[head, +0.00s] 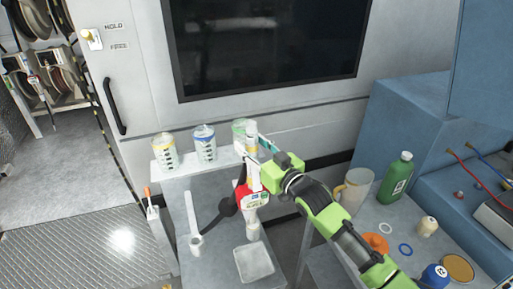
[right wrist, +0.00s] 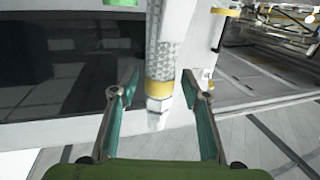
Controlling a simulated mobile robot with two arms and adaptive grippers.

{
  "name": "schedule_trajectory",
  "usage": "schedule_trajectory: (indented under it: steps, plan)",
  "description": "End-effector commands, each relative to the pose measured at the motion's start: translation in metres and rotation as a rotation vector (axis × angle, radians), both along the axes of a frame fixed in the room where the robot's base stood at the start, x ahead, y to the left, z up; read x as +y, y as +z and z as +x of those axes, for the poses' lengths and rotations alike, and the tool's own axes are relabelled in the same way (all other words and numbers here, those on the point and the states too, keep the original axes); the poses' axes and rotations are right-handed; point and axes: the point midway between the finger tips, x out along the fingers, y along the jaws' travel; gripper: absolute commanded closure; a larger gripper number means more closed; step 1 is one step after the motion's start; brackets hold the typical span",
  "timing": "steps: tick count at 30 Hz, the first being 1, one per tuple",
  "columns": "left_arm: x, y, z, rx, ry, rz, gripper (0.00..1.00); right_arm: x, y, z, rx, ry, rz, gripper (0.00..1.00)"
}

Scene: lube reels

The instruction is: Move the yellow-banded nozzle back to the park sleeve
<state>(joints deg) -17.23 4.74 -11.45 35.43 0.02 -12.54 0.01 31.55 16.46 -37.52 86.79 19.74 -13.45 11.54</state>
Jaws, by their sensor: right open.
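The yellow-banded nozzle (right wrist: 159,92) shows in the right wrist view as a braided hose end with a yellow band and a pale, blurred tip. It hangs between the two spread teal-lined fingers of my right gripper (right wrist: 160,110), with a gap on each side. In the head view my right gripper (head: 256,148) is above the grey stand, beside the green-marked cup; the nozzle is hard to make out there. A white arm (head: 191,212) ends in a small ring-like cylinder (head: 196,243) on the stand; I cannot tell whether this is the park sleeve. My left gripper is not in view.
Yellow-marked (head: 164,150), blue-marked (head: 204,143) and green-marked (head: 238,132) cups stand on a white shelf. A red labelled piece (head: 244,198) is below my gripper. A square tray (head: 254,263) lies in front. A green bottle (head: 397,177) and jug (head: 355,187) stand right.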

Motion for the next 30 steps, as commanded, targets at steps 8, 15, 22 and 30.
schedule_trajectory:
  steps: [8,15,22,30]
  plan:
    - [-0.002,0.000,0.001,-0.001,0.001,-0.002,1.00,-0.022,0.001,-0.032,-0.002,0.000,0.000,0.58]
    - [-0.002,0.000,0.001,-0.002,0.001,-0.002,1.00,-0.048,0.002,-0.075,-0.004,0.000,0.001,0.58]
    - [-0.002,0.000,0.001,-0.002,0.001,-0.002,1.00,-0.062,0.003,-0.097,-0.006,0.001,0.003,0.58]
    - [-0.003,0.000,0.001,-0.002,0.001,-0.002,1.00,-0.064,0.004,-0.100,-0.007,0.001,0.004,0.58]
